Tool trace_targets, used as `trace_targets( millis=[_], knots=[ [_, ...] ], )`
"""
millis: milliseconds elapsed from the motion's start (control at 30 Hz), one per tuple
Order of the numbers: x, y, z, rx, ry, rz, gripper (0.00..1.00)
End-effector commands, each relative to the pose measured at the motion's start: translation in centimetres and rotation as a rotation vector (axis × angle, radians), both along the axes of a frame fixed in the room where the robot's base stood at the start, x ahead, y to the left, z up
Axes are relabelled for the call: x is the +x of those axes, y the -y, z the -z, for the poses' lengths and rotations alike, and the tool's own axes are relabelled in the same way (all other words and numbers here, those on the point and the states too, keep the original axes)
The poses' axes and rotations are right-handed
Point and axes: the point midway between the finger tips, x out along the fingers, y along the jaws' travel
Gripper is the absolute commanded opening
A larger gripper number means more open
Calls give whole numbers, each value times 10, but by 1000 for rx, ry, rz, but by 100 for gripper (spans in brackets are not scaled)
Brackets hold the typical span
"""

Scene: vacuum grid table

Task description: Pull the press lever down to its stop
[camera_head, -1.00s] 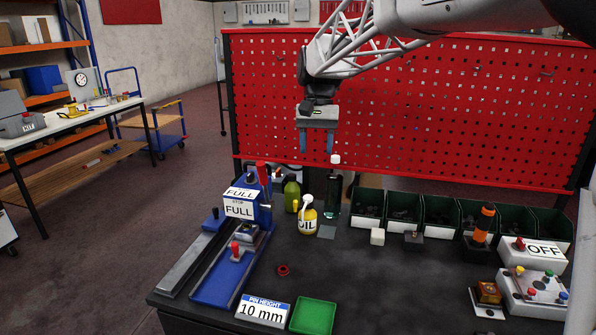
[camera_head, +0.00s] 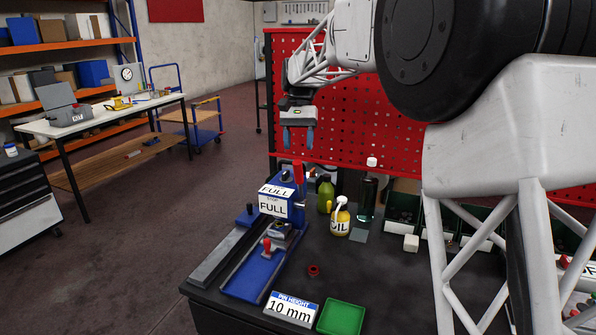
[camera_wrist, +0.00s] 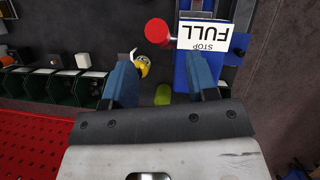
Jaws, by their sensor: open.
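The blue press (camera_head: 286,205) stands at the left part of the black table, with white "STOP" and "FULL" labels. Its lever has a red handle (camera_head: 298,172) that stands up beside the press head. In the wrist view the lever's round red end (camera_wrist: 158,32) and a short pale shaft show beside the "FULL" label. My gripper (camera_head: 298,136) is open and empty, its blue fingers pointing down. In the head view it appears above the red handle, apart from it. In the wrist view the red end lies beyond the fingertips (camera_wrist: 161,75), between their lines.
A yellow oil bottle (camera_head: 340,217), a green bottle (camera_head: 325,194) and a dark bottle (camera_head: 367,197) stand right of the press. The red pegboard (camera_head: 350,125) rises behind. A green tray (camera_head: 341,318) and a "10 mm" sign (camera_head: 291,308) lie in front.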

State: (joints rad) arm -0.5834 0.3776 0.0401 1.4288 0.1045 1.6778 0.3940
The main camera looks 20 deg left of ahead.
Motion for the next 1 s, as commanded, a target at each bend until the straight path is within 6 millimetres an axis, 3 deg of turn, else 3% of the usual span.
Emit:
trace_targets(
  millis=[433,1000],
  knots=[
    [-4,2,11,0,1,0,53],
    [-26,9,66,0,1,0,53]
  ],
)
